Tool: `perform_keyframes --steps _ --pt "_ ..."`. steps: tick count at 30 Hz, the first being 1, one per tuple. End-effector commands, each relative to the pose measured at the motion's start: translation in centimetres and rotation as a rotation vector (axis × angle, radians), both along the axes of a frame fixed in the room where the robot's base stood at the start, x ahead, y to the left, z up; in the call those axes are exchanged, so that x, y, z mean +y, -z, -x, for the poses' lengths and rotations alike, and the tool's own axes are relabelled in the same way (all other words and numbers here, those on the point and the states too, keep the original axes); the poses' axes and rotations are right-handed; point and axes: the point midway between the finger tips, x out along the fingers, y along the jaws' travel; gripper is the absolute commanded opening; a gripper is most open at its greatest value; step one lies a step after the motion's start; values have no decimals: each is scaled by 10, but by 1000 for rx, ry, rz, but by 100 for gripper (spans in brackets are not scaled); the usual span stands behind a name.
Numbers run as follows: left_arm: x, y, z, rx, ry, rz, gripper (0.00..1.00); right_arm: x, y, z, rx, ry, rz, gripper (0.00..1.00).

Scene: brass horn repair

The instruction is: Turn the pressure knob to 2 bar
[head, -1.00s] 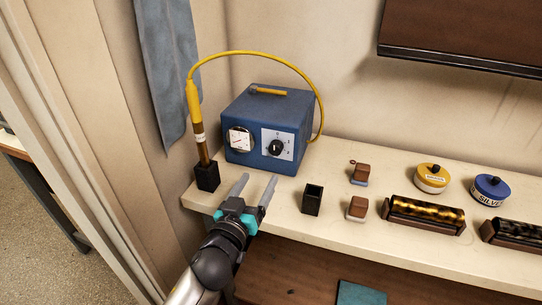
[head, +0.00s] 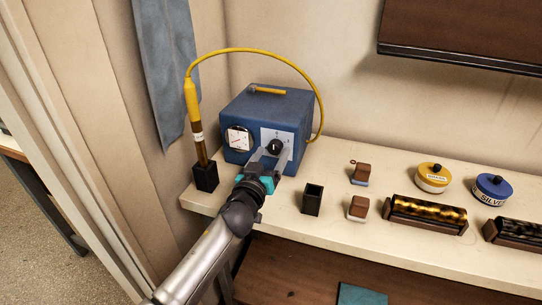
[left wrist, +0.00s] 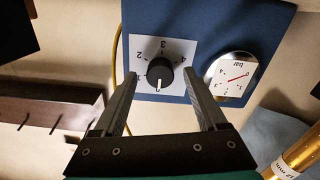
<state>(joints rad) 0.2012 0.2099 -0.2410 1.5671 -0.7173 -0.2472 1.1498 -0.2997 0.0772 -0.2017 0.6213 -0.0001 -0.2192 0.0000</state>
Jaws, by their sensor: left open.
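The pressure knob (head: 275,147) is black and round, on a white dial plate on the front of a blue box (head: 237,160). In the left wrist view the knob (left wrist: 160,72) has digits 1 to 4 around it. Its white mark points to the picture's bottom, on the side away from the 3. My left gripper (head: 273,157) is open, its fingers pointing at the box, one on each side of the knob. In the left wrist view, gaps show between the knob and both fingers. A round gauge (left wrist: 232,76) marked bar has a red needle. My right gripper is not in view.
A yellow-cabled handpiece (head: 194,110) stands in a black holder (head: 206,177) left of the box. An open black cup (head: 312,199), small brown blocks (head: 358,207), lidded tins (head: 433,178) and brush-like rollers (head: 426,214) stand to the right on the pale shelf (head: 290,222).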

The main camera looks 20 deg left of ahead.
Motion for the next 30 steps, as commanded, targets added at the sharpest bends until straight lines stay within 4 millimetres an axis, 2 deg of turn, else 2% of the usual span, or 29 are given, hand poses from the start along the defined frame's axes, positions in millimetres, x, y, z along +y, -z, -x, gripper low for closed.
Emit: perform_keyframes --steps 5,24,30 --pt "0 0 0 0 0 0 74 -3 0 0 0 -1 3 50" --pt "0 0 0 0 0 0 2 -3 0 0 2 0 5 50" --pt "0 0 0 1 0 -1 0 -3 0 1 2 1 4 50"
